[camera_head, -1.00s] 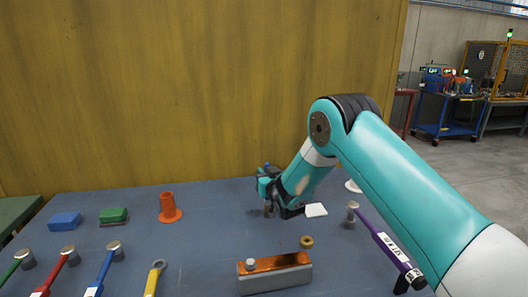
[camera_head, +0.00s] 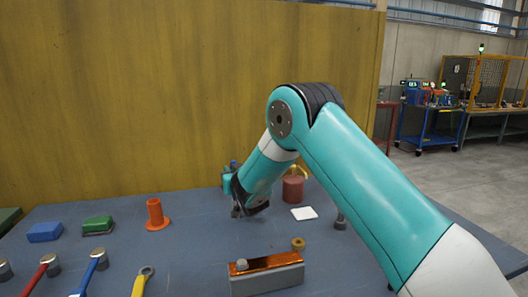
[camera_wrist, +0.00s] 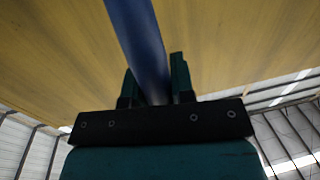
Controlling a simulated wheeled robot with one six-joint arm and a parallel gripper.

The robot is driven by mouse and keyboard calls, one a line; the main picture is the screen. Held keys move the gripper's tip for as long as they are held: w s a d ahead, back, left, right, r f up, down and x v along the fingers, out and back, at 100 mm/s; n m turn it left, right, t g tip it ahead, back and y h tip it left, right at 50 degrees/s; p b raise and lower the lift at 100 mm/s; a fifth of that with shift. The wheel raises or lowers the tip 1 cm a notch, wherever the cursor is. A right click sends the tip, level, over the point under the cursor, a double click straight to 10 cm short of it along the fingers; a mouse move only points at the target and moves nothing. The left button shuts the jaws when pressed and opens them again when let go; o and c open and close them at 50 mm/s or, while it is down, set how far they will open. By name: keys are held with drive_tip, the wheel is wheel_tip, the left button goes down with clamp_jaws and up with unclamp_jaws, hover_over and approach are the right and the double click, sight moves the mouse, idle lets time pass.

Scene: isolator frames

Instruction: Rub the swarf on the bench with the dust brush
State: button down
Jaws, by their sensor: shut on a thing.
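My gripper (camera_head: 243,207) is low over the middle of the bench (camera_head: 200,255), left of a white square. In the wrist view my gripper (camera_wrist: 155,88) is shut on a long blue handle (camera_wrist: 138,35), which I take to be the dust brush. The handle runs out of the top of that view. The brush's bristles are not clear in either view, and I cannot tell whether they touch the bench. I cannot make out any swarf; the gripper and arm hide part of the bench.
A copper-topped grey block (camera_head: 268,278) and brass ring (camera_head: 298,244) are in front. A white square (camera_head: 304,213) and red canister (camera_head: 292,190) are right. A wooden panel (camera_head: 120,90) rises behind.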

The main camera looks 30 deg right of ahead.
wheel_tip(320, 180, up, 5)
drive_tip(key=shift+a+r+p, duration=0.15)
drive_tip(key=shift+p, duration=0.9)
idle(0.4)
